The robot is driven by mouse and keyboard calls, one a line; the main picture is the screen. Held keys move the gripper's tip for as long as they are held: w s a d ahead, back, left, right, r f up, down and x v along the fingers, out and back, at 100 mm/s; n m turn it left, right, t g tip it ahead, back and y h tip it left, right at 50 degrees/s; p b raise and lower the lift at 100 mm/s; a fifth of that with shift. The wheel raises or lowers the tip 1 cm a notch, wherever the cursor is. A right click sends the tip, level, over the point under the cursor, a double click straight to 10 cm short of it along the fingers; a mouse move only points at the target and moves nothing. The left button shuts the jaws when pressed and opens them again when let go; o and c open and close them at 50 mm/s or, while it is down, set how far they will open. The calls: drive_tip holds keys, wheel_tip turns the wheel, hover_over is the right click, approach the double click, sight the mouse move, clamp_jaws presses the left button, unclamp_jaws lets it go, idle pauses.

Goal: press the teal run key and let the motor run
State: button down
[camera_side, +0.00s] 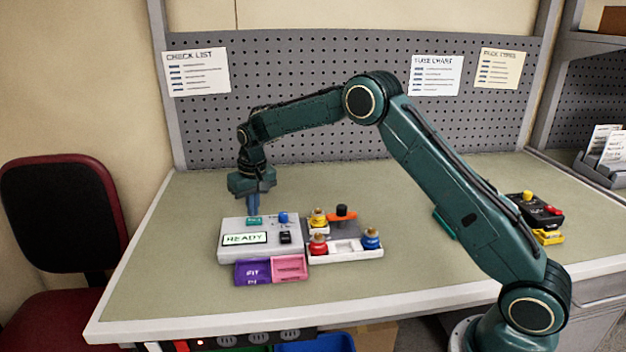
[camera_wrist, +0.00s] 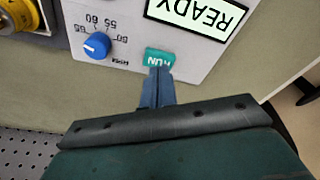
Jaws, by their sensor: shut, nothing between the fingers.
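The pump (camera_side: 229,253) is a light grey box on the bench with a lit display (camera_side: 244,239) reading READY. The teal run key (camera_side: 254,221) sits near its back edge, and in the wrist view the key (camera_wrist: 158,57) shows the word RUN. A blue knob (camera_side: 283,217) is beside the key. My gripper (camera_side: 253,211) is shut and empty, pointing down at the key. In the wrist view its fingertips (camera_wrist: 159,70) overlap the lower edge of the key. I cannot tell whether they touch it or hover just above.
A white tray (camera_side: 346,257) with red, yellow and blue topped parts stands right of the pump. Purple (camera_side: 252,273) and pink (camera_side: 289,268) blocks lie in front. A black box with coloured buttons (camera_side: 533,209) is at the far right. The bench left of the pump is clear.

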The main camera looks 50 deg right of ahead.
drive_tip(key=shift+f, duration=0.75)
idle(0.3)
drive_tip(key=shift+r, duration=0.1)
wheel_tip(320, 180, up, 8)
idle(1.4)
